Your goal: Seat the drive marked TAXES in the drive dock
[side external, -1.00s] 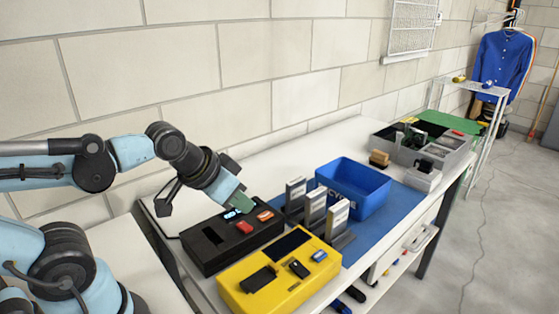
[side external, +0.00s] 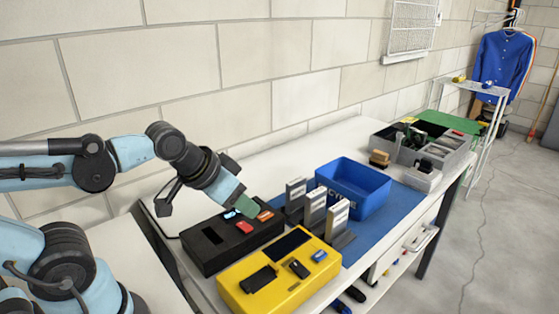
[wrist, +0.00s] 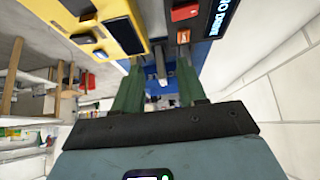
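Several grey drives with white labels stand upright in a row on the blue mat; the left (side external: 296,193), middle (side external: 315,207) and front one (side external: 338,217) show. Their lettering is too small to read, so I cannot tell which is marked TAXES. The black dock (side external: 205,260) lies left of them, with a dark slot, red and orange buttons and a lit display. My gripper (side external: 247,207) is just above the dock's far right part, left of the drives. In the wrist view my green fingers (wrist: 160,62) are apart, with a grey object visible beyond the gap.
A yellow box (side external: 250,298) with a dark screen and buttons sits in front of the dock. A blue bin (side external: 372,198) stands behind the drives. A grey organiser (side external: 447,155) is farther back. The block wall runs along the bench's rear.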

